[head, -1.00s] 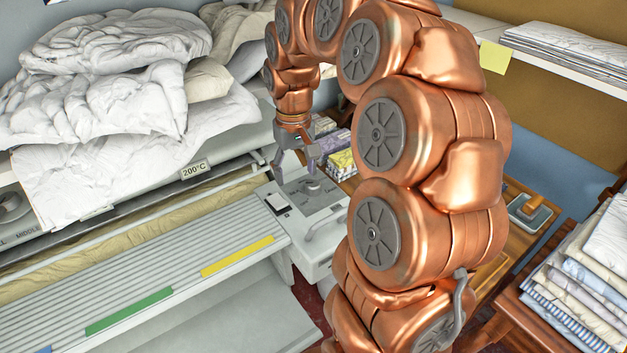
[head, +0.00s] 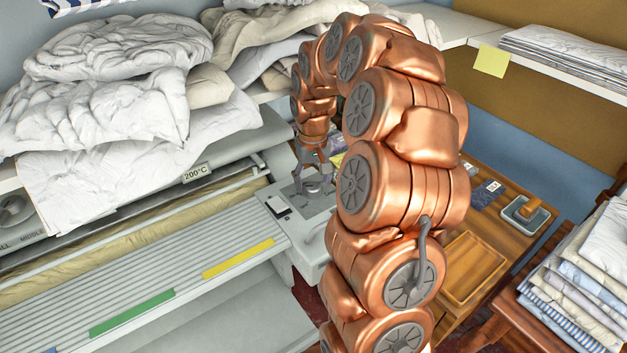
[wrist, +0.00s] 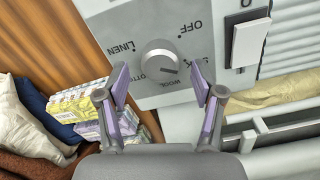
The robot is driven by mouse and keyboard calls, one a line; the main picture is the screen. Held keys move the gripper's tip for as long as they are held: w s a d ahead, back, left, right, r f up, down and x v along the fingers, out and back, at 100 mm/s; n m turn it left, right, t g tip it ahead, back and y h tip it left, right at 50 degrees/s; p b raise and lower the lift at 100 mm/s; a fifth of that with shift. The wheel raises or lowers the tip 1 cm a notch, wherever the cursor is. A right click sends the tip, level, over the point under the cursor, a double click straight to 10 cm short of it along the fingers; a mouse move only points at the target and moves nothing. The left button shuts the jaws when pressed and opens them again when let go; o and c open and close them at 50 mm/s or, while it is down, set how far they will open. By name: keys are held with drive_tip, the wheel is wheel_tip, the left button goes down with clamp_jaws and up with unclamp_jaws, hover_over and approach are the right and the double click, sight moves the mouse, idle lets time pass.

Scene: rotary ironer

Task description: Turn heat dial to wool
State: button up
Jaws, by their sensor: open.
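The heat dial (wrist: 160,60) is a round grey knob on the light grey control panel (wrist: 185,25) of the ironer, in the wrist view. A dark mark on it faces the lower right. In the head view my gripper (head: 315,182) hangs over the panel (head: 292,225) and hides the dial.
A white rocker switch (wrist: 247,43) sits beside the dial. The ironer's slatted feed table (head: 140,285) and white bedding (head: 110,100) lie left. Patterned boxes (wrist: 85,105) stand close beside the panel. A wooden table with a tray (head: 470,268) and folded linens (head: 585,275) are right.

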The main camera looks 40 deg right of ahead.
drive_tip(key=shift+f, duration=0.7)
drive_tip(key=shift+c, duration=0.3)
drive_tip(key=c, duration=1.1)
